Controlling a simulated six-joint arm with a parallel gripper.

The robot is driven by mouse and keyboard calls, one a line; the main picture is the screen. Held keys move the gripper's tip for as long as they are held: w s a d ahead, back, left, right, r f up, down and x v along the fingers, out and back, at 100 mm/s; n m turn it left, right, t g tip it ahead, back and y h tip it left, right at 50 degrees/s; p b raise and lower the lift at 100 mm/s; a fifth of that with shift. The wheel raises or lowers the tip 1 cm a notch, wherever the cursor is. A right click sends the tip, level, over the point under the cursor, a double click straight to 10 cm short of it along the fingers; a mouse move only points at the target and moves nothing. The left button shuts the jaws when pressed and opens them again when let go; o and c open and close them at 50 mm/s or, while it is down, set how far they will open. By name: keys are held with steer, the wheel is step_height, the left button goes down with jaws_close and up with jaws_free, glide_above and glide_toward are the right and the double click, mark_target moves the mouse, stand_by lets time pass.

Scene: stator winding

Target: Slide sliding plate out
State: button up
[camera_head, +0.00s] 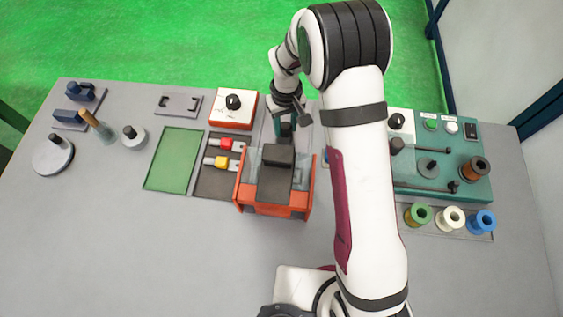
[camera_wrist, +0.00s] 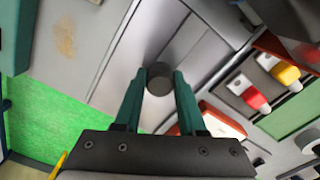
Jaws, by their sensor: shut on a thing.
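In the wrist view the two green fingers of my gripper (camera_wrist: 158,92) are closed on the sides of a dark round knob (camera_wrist: 160,72). The knob stands on a light grey plate (camera_wrist: 160,30), which looks like the sliding plate; its far end runs out of view. In the head view my gripper (camera_head: 287,128) is at the back edge of an orange-framed machine (camera_head: 272,210) with a dark block (camera_head: 278,157) on top.
Left of the machine are a tray with red and yellow-handled tools (camera_head: 216,178), a green mat (camera_head: 174,160) and a white box with a black knob (camera_head: 234,108). At right are a teal control unit (camera_head: 460,150) and several coloured spools (camera_head: 450,217). The front of the table (camera_head: 130,240) is clear.

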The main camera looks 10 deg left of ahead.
steer(key=shift+w, duration=4.7)
steer(key=o, duration=0.9)
steer(key=shift+o, duration=0.2)
step_height(320, 180, up, 6)
